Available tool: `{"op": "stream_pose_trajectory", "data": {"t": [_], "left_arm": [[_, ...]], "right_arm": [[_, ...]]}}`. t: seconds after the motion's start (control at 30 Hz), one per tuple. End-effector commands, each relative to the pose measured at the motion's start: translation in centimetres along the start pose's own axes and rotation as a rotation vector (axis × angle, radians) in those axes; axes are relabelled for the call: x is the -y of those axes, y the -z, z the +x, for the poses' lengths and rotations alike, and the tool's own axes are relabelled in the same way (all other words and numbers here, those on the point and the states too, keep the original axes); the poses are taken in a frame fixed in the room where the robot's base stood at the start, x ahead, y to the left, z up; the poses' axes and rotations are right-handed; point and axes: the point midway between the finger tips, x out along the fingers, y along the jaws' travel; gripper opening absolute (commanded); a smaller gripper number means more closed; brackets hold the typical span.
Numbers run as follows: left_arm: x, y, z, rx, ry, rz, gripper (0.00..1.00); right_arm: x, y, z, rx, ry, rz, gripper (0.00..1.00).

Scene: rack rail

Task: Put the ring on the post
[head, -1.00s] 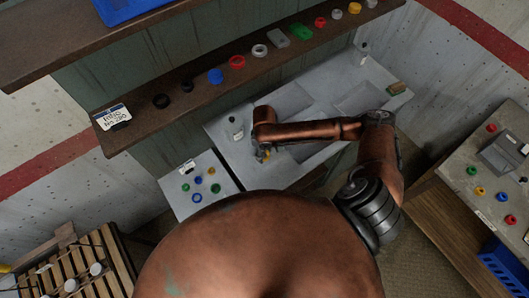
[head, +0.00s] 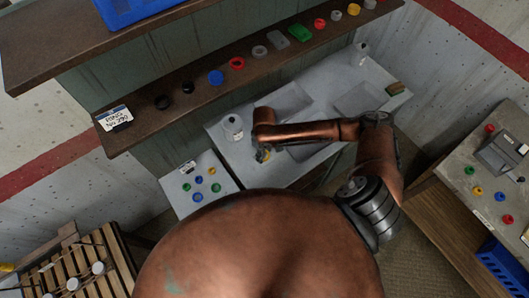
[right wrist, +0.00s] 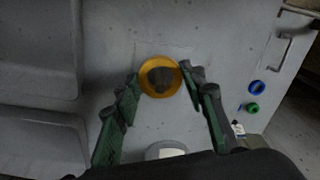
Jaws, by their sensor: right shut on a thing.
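A yellow ring (right wrist: 146,89) lies between the fingertips of my right gripper (right wrist: 160,84) in the right wrist view. The gripper is shut on it, with one green-padded finger at each side. A dark grey, round-topped piece (right wrist: 161,78), which may be the post, shows inside the ring's opening. I cannot tell whether the ring is around it or still above it. In the head view my right gripper (head: 262,153) is over the grey worktop, with a bit of yellow at its tip. My left gripper is not in view.
A white bottle (head: 233,127) stands on the grey worktop (head: 315,92) close to my right gripper. A pale panel (head: 180,203) with several coloured rings is at lower left. A brown shelf (head: 140,128) with a row of small parts runs behind.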

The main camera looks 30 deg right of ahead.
Motion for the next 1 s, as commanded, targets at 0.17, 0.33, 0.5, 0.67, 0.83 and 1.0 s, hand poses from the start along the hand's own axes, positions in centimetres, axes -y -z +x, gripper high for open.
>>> {"op": "stream_pose_trajectory", "data": {"t": [0.17, 0.33, 0.5, 0.67, 0.83, 1.0], "left_arm": [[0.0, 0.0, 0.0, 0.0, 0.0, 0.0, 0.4], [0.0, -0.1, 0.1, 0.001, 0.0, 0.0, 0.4], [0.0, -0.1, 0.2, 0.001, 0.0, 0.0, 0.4], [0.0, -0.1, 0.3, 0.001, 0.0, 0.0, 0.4], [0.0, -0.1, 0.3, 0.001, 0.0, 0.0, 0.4], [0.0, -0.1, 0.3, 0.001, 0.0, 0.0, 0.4]], "right_arm": [[0.0, 0.0, 0.1, 0.0, 0.0, 0.0, 0.14], [0.0, 0.0, 0.4, 0.0, 0.0, 0.0, 0.14], [0.0, 0.0, 0.7, 0.0, 0.0, 0.0, 0.14], [0.0, 0.0, 1.0, -0.001, 0.0, 0.0, 0.14], [0.0, 0.0, 1.2, -0.001, -0.001, 0.0, 0.41], [0.0, 0.0, 1.2, -0.001, 0.0, 0.0, 0.45]]}}
